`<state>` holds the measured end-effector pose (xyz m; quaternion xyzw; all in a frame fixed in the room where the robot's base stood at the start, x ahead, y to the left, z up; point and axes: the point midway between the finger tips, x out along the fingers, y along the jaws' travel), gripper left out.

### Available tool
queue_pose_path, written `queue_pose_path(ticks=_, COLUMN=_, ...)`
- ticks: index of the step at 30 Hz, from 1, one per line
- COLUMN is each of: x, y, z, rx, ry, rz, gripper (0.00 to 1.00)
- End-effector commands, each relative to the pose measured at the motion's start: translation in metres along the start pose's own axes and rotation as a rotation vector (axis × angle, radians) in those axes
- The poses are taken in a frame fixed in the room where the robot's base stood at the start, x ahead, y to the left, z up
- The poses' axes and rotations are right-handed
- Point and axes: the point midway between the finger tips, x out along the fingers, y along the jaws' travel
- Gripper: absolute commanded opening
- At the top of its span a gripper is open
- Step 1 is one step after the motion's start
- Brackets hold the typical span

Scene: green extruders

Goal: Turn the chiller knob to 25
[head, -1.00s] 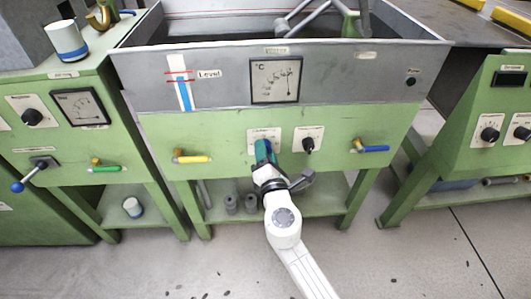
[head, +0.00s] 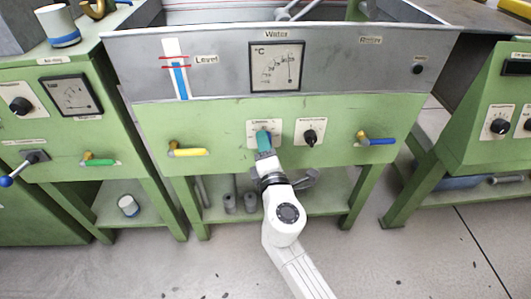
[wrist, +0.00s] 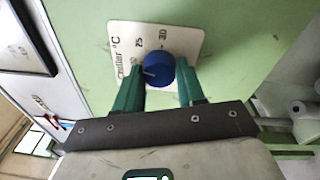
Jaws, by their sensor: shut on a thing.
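The chiller knob (wrist: 159,69) is round and blue, on a white plate (wrist: 122,33) lettered "Chiller °C" in the wrist view. Its white pointer line points left in that view. The marks 25 and 30 show above the knob, and the pointer is not at either; marks at its left are partly hidden by a finger. My gripper (wrist: 160,82) has two teal fingers, one on each side of the knob, and is shut on it. In the head view my gripper (head: 264,143) is at the plate left of centre on the green panel and hides the knob.
A second plate with a black knob (head: 310,137) is just right of my gripper. A yellow-handled valve (head: 188,152) is at left and a blue-handled valve (head: 377,142) at right. A °C gauge (head: 276,67) sits above. Open floor lies in front.

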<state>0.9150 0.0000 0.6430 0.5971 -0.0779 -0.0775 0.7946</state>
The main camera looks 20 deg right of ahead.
Motion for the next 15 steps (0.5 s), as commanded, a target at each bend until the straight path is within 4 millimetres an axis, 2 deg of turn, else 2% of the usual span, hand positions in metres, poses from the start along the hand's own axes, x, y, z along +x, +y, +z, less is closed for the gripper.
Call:
queue_pose_path(ticks=1, x=-0.0005, y=-0.0064, z=-0.0024, rx=0.041, ry=-0.002, rz=0.005, gripper=0.09)
queue_pose_path(ticks=15, x=-0.0003, y=-0.0046, z=-0.0018, rx=0.372, ry=-0.022, rz=0.03, gripper=0.09)
